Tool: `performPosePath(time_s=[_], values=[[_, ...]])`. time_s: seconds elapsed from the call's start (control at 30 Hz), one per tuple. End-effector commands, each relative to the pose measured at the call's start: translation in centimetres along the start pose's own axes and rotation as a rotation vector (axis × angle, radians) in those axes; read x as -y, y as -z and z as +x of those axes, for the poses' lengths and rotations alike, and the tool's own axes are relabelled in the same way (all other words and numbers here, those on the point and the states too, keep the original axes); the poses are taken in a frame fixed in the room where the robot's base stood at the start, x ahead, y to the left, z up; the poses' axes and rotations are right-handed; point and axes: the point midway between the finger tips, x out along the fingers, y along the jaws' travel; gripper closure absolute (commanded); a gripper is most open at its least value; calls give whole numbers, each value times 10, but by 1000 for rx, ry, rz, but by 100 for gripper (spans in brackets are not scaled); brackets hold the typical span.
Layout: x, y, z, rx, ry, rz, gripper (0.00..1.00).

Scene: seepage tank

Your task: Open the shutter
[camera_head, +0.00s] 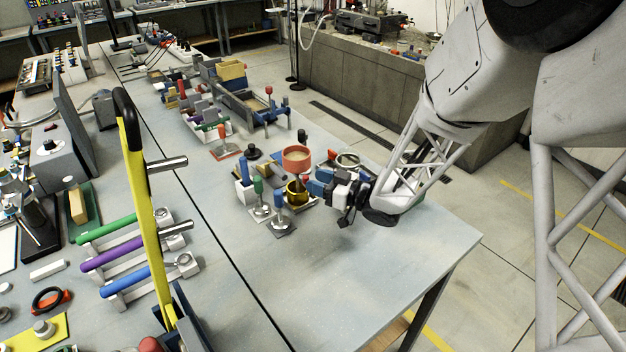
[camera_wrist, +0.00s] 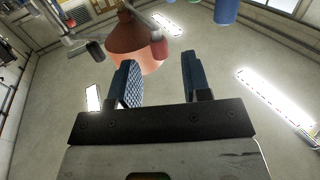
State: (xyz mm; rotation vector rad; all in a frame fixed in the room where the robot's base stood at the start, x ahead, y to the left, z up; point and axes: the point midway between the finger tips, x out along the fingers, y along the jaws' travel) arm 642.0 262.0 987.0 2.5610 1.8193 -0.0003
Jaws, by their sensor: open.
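My gripper (camera_head: 317,181) is low over the front part of the table, with its blue fingers pointing left. It is open; in the wrist view the gap between the fingers (camera_wrist: 157,62) is empty. A copper-coloured funnel-like cup (camera_head: 296,158) stands just beyond the fingertips. The wrist view sees this cup (camera_wrist: 128,42) from below, with a red knob (camera_wrist: 158,46) beside it, past the fingertips and apart from them. A gold cup (camera_head: 297,192) stands beneath the copper one. I cannot tell for certain which part is the shutter.
Green-topped (camera_head: 259,198) and blue-topped (camera_head: 279,214) posts stand left of my gripper. A grey trough (camera_head: 250,105) lies farther back. A tall yellow lever (camera_head: 138,190) rises at the left. The front right table top (camera_head: 370,275) is clear.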

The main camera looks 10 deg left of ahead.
Motion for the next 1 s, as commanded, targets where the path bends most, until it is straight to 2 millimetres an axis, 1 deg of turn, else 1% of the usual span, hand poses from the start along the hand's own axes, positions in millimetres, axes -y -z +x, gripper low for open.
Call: performPosePath(time_s=[0.1,0.3,0.5,0.7,1.0], values=[[0,0,-14,0,-2,1,56],[-1,0,-35,0,-1,-1,56],[0,0,-50,-1,-1,0,56],[0,0,-55,-1,1,0,56],[0,0,-55,-1,1,0,56]])
